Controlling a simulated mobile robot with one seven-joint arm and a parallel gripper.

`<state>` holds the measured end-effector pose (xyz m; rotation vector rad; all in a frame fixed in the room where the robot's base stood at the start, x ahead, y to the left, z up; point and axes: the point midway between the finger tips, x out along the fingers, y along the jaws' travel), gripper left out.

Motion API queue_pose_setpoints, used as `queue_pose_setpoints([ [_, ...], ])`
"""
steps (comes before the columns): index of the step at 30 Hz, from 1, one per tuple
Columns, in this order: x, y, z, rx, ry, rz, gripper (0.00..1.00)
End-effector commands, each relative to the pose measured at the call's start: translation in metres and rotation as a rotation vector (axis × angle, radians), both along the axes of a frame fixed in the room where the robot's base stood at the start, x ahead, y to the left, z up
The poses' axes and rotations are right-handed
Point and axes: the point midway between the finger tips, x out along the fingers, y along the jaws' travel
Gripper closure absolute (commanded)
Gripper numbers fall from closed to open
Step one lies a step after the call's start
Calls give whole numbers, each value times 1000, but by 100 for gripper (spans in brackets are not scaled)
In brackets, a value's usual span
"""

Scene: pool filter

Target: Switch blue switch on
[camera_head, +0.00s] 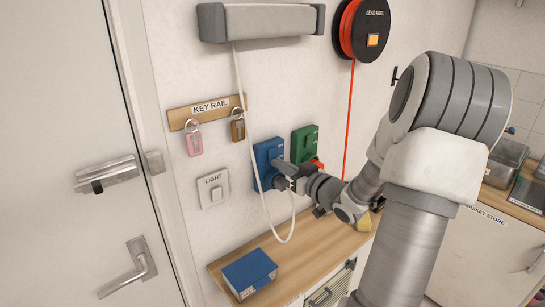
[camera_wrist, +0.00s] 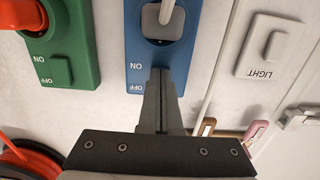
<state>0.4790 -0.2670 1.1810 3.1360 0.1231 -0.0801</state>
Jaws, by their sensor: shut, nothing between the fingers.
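The blue switch box (camera_head: 266,152) is on the wall between the light switch and a green box. It also shows upside down in the wrist view (camera_wrist: 140,75), with ON and OFF lettering and a grey plug with a white cord. My gripper (camera_wrist: 160,72) is shut and empty, its fingertips in front of the blue face beside the lettering. The fingers hide the part between ON and OFF, so I cannot tell the switch's position or whether they touch it. In the head view my gripper (camera_head: 283,169) is at the lower right of the blue box.
The green box (camera_head: 305,142) with a red plug is close on the right. The light switch (camera_head: 213,189) is at left, below the key rail (camera_head: 206,111). A white cord (camera_head: 244,90) hangs in a loop. A blue case (camera_head: 250,272) lies on the wooden counter (camera_head: 311,242).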

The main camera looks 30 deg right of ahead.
Motion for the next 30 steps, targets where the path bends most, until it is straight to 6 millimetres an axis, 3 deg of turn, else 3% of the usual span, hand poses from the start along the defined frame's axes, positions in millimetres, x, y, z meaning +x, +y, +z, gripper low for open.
queue_pose_setpoints([
  [10, -2, 0, 2, -1, -1, -1, 100],
  [30, -56, -5, 4, -1, -1, -2, 100],
])
